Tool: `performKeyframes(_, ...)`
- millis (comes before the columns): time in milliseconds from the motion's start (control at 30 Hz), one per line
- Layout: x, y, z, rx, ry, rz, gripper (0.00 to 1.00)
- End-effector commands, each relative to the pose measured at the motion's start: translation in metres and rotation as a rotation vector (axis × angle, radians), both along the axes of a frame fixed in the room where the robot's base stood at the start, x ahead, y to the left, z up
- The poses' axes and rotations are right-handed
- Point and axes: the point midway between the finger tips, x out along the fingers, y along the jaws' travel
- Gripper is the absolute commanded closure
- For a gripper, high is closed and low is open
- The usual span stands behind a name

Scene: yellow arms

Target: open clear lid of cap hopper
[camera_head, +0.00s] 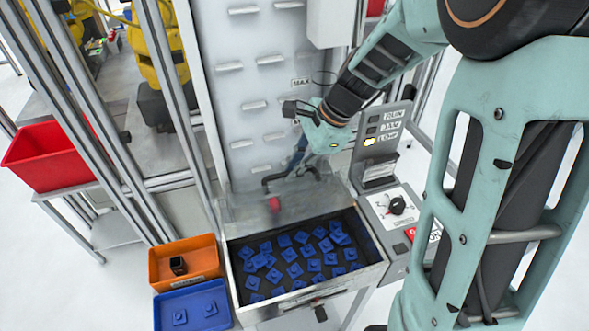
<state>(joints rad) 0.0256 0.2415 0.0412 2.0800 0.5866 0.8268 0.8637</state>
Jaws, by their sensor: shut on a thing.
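The cap hopper (374,277) is a metal bin below the grey panel, with many blue caps (293,271) inside. Its clear lid (240,212) stands raised and tilted at the back of the bin, so the caps lie uncovered in front. A black handle (268,183) shows at the lid's upper edge. My gripper (297,168) reaches down from the upper right and is shut at this handle. The fingertips are small and partly hidden, so the exact contact is unclear. A blurred red spot (274,204) shows on or through the lid.
An orange bin (205,258) with a dark item and a blue tray (215,322) with caps stand left of the hopper. A control box (398,205) with a black knob stands at right. Metal posts (180,100) and a red bin (50,155) are at left.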

Motion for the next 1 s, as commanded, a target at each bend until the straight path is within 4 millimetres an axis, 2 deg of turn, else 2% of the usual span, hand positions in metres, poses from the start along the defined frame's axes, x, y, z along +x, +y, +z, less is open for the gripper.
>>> performKeyframes(33, -0.0035, -0.0007, -0.0050, -0.003, 0.012, 0.005, 1.00)
performKeyframes(533, -0.0029, -0.0004, -0.0051, -0.003, 0.013, 0.006, 1.00)
performKeyframes(567, -0.0029, -0.0003, -0.0051, -0.003, 0.013, 0.006, 0.88)
performKeyframes(700, -0.0019, 0.0000, -0.0039, -0.002, 0.010, 0.005, 0.73)
performKeyframes(1000, -0.0001, -0.0002, -0.0003, -0.001, 0.005, 0.002, 0.73)
